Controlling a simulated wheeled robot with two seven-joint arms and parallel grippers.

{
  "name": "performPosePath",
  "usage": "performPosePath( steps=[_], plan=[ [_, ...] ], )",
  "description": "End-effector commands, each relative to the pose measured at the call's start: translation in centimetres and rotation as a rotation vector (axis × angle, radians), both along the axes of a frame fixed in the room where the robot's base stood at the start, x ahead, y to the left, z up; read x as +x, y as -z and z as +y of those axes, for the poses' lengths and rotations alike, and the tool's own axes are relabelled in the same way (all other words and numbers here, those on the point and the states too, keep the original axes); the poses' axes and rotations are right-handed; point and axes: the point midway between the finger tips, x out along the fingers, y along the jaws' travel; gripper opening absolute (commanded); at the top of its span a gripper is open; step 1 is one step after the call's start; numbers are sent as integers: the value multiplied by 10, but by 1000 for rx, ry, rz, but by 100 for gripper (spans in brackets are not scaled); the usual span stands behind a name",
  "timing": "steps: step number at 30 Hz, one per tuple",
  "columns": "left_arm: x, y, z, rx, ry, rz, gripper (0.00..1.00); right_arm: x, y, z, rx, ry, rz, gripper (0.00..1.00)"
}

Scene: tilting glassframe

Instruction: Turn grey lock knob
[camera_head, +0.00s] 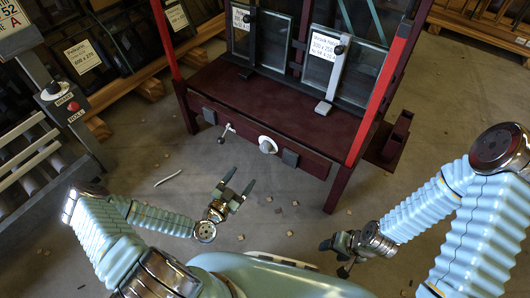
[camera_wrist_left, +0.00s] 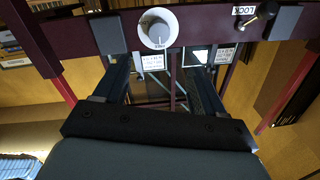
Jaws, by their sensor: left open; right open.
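A round, light grey-white knob (camera_head: 267,145) sits on the front rail (camera_head: 300,158) of the dark red frame. In the left wrist view this knob (camera_wrist_left: 157,28) shows a pointer line and has a small label below it. Beside it on the rail is a small lever (camera_head: 227,131) with a dark ball end. The lever (camera_wrist_left: 262,12) has a LOCK label (camera_wrist_left: 243,11) next to it in the wrist view. My left gripper (camera_head: 239,180) is open and empty, in front of and below the rail, apart from both controls. My right gripper (camera_head: 334,257) is open, low and farther right.
Glass panes (camera_head: 272,42) and a grey upright bar (camera_head: 338,72) stand on the dark red frame, between red posts (camera_head: 378,92). A roller stand (camera_head: 30,150) with a control box is at left. Small scraps lie on the grey floor (camera_head: 300,205).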

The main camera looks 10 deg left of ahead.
Motion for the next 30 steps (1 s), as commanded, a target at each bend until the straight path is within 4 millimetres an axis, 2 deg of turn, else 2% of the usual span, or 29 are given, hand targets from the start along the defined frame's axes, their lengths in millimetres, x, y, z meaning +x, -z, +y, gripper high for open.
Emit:
performPosePath(
  steps=[5,12,18,24,30],
  plan=[
    [28,0,-10,2,5,-4,70,0,3,0,1,0,1,60],
    [82,0,-26,5,7,-4,70,0,10,1,2,-1,2,60],
    [115,0,-35,5,8,-3,70,-1,14,2,4,-3,4,60],
    [127,-1,-38,5,6,-2,70,-1,15,2,5,-3,4,60],
    [128,-1,-38,5,7,-2,70,-1,15,2,5,-3,4,60]
  ],
)
